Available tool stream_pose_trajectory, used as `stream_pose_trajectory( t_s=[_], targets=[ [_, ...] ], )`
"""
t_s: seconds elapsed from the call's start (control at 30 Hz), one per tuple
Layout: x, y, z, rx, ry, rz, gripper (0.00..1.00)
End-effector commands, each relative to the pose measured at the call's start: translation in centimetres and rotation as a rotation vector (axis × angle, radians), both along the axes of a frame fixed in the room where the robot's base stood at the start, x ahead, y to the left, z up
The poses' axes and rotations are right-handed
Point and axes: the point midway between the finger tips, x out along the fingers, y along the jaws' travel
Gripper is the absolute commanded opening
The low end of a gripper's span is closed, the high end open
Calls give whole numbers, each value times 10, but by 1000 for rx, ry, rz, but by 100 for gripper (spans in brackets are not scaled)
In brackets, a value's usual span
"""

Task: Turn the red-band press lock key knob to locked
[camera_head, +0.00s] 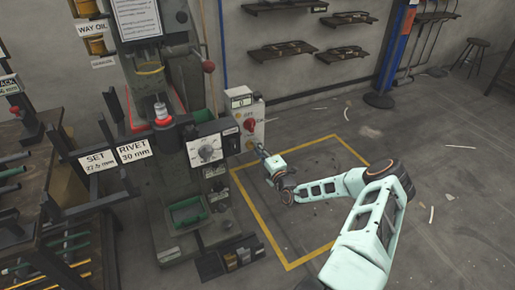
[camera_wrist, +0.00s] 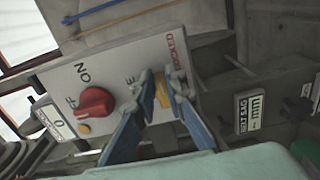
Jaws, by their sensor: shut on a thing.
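The press with a red band (camera_head: 163,121) around its ram stands left of centre in the head view. Its pale control panel (camera_head: 243,112) is on its right side and fills much of the wrist view (camera_wrist: 125,60). A yellow key knob (camera_wrist: 163,95) sits at the panel's edge beside red "LOCKED" lettering (camera_wrist: 178,50). My gripper (camera_wrist: 163,88) has its two blue fingers on either side of this knob and is shut on it. The fingers partly hide the knob and another label, so I cannot tell its exact setting. In the head view my gripper (camera_head: 261,151) reaches the panel's lower part.
A red ON/OFF knob (camera_wrist: 95,102) is close beside my fingers on the same panel. A dial box (camera_head: 207,150) juts out left of the panel. A yellow floor outline (camera_head: 289,264) surrounds clear floor under my arm. A bench with rods stands at left.

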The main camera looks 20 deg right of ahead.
Motion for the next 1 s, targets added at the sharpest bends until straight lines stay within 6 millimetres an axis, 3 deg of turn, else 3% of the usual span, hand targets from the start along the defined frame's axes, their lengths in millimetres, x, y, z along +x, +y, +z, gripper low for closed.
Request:
stream_pose_trajectory(
  t_s=[0.27,0.3,0.43,0.77,1.0],
  targets=[
    [0,1,-1,2,2,1,0],
    [0,1,-1,2,2,1,15],
    [0,0,-1,2,2,0,29],
    [-3,0,0,0,1,-1,29],
    [-35,-2,0,1,2,-1,29]
  ],
)
